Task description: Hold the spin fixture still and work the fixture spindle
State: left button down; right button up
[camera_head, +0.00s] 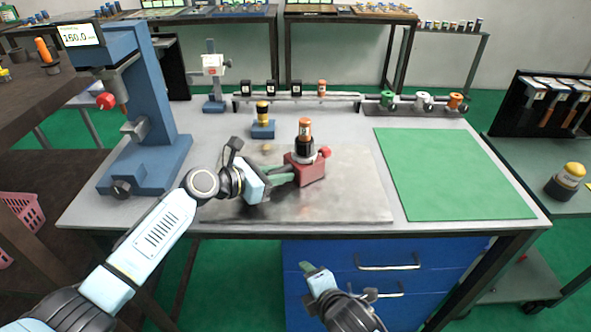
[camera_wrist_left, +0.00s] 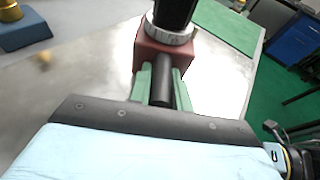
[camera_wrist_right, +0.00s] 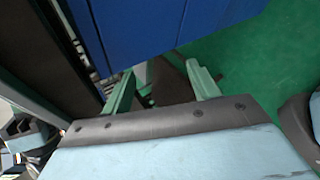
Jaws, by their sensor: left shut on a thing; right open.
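The spin fixture (camera_head: 311,171) is a red block on the metal plate at the middle of the table. A silver ring sits on it, and the black spindle with an orange top (camera_head: 304,137) stands upright above. A red knob (camera_head: 325,152) shows at its right. My left gripper (camera_head: 287,174) is shut on the fixture's black bar handle (camera_wrist_left: 161,88), its green fingers on either side, beside the red block (camera_wrist_left: 163,50). My right gripper (camera_head: 318,273) is open and empty, low in front of the table by the blue drawers; its spread fingers show in the right wrist view (camera_wrist_right: 160,82).
A blue press (camera_head: 155,95) with a display stands at the left. A blue block with a yellow-topped piece (camera_head: 263,122) and a rack of tools (camera_head: 300,96) are behind the fixture. A green mat (camera_head: 440,172) lies clear at the right. The table's front edge is above my right gripper.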

pick_arm(q)
jog(key=shift+s+f, duration=0.1)
jog(key=shift+f, duration=0.1)
jog(key=c, duration=1.5)
grip_release()
jog(key=o, duration=0.3)
jog(key=shift+r, duration=0.1)
jog(key=shift+a, duration=0.1)
